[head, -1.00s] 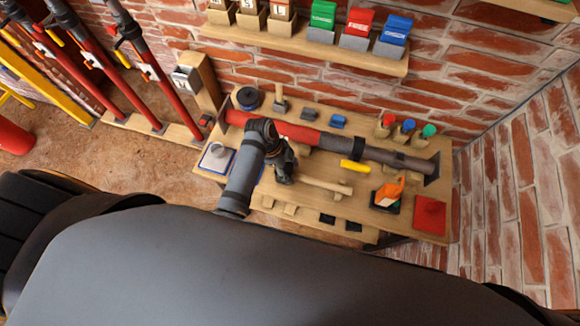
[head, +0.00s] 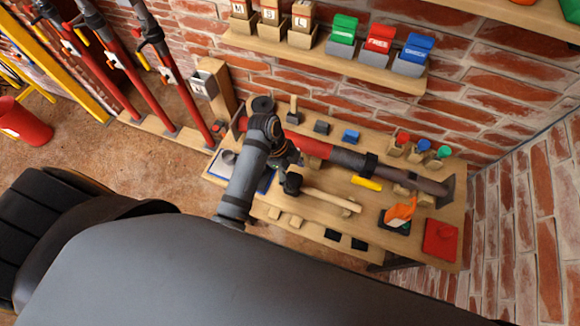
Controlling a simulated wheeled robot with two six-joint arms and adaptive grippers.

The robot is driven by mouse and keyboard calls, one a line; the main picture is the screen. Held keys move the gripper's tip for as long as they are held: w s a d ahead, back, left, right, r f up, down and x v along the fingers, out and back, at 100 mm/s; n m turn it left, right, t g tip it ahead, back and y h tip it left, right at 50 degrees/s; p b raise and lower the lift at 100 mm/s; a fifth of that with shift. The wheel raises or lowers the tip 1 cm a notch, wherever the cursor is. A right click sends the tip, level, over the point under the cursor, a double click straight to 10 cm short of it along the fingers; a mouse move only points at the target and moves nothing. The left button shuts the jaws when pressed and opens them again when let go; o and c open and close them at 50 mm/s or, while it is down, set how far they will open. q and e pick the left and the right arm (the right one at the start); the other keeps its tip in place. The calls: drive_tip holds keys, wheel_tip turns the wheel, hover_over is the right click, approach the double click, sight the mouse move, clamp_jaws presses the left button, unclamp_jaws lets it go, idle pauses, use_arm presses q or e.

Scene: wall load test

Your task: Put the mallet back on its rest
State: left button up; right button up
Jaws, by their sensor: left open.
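The mallet has a black head (head: 292,184) and a pale wooden handle (head: 328,198). It lies on the wooden workbench (head: 408,239), its handle pointing right. A small wooden support (head: 348,210) shows at the handle's far end, and the handle seems to lie on it. What is under the head is hidden. My left gripper (head: 288,161) is open, just behind and above the mallet head in the picture, and looks apart from it. My right gripper is not in view.
A red and grey pipe prop (head: 345,158) lies along the bench behind the mallet, with a yellow handle (head: 367,184). An orange tool (head: 400,211) and red pad (head: 440,239) are at the right. Small wooden blocks (head: 284,216) line the front edge. A shelf (head: 330,62) hangs above.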

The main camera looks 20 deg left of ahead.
use_arm(q)
drive_tip(key=b+v, duration=0.1)
drive_tip(key=v, duration=0.6)
drive_tip(key=shift+r, duration=0.1)
